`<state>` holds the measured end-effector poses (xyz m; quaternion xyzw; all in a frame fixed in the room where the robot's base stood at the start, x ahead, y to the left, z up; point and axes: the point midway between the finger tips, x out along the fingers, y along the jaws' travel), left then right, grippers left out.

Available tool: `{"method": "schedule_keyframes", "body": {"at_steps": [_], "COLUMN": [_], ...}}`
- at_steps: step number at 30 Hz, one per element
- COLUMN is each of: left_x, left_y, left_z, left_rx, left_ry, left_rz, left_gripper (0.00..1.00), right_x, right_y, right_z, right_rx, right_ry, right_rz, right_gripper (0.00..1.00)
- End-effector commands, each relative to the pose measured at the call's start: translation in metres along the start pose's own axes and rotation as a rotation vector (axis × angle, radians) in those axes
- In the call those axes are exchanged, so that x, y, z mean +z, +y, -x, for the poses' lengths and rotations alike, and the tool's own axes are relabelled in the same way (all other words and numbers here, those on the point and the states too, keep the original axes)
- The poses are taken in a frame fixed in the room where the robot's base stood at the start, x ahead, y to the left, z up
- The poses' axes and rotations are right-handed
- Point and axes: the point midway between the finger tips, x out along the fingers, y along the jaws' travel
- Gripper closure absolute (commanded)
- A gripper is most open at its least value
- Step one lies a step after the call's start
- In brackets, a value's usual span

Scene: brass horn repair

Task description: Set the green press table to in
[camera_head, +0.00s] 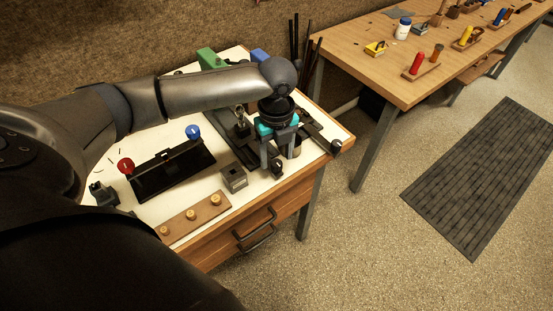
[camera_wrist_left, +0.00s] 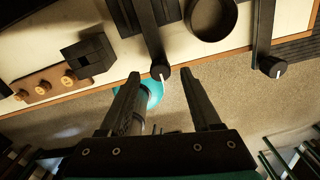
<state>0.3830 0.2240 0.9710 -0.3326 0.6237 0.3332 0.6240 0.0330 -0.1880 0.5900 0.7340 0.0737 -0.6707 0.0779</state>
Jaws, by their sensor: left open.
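A green block (camera_head: 207,58), likely the green press's body, stands at the bench's back edge, partly hidden by my left arm. A dark rail (camera_head: 244,153) runs forward from that side to a black knob (camera_head: 277,168) at the bench front; that it is the green press's table is not certain. My left gripper (camera_head: 279,159) is open and points down at this knob. In the left wrist view the knob (camera_wrist_left: 160,73) with a white mark shows between the open fingertips (camera_wrist_left: 162,76). Whether they touch it I cannot tell. My right gripper is not in view.
A second rail ends in another black knob (camera_head: 335,147) to the right, with a blue block (camera_head: 260,55) behind. A grey square block (camera_head: 234,178), a wooden strip with pegs (camera_head: 192,214) and a black tray (camera_head: 170,170) lie left. A second workbench (camera_head: 385,75) stands right.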

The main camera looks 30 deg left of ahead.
Motion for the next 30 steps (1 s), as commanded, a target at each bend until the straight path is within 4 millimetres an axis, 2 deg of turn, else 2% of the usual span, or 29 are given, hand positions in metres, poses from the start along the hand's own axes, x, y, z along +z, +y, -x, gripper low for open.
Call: {"method": "schedule_keyframes", "body": {"at_steps": [6,14,30], "left_x": [0.000,0.000,0.000], "left_y": [0.000,0.000,0.000], "left_z": [-0.017,-0.018,-0.017], "left_rx": [0.001,0.000,0.000], "left_ry": [0.000,0.000,0.000], "left_rz": [0.000,0.000,0.000], "left_gripper": [0.36,0.36,0.94], "right_x": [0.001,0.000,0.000], "right_y": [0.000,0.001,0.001], "right_z": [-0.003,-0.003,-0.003], "right_rx": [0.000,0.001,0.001], "right_ry": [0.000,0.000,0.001], "right_rz": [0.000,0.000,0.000], "right_gripper": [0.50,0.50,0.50]}}
